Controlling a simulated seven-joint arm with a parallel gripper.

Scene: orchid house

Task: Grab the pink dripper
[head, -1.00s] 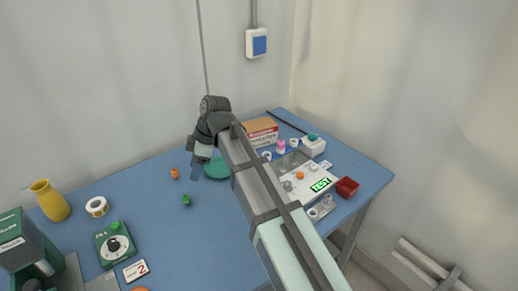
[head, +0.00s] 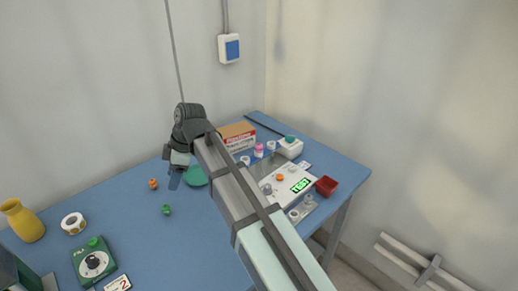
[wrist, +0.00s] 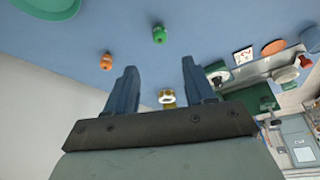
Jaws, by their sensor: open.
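A small pink piece (head: 259,150), which looks like the pink dripper, stands on the blue table beside a cardboard box, among small white pieces. It is not in the wrist view. My gripper (head: 174,183) is over the table to the left of it, beside a green dish, well apart from the pink piece. In the wrist view my gripper's two fingers (wrist: 160,75) are spread with nothing between them.
An orange piece (head: 153,184) and a green piece (head: 166,210) lie on the open left part of the table (head: 130,215). The box (head: 237,136), a grey tray with a lit "TEST" panel (head: 300,186) and a red bin (head: 326,186) crowd the right side.

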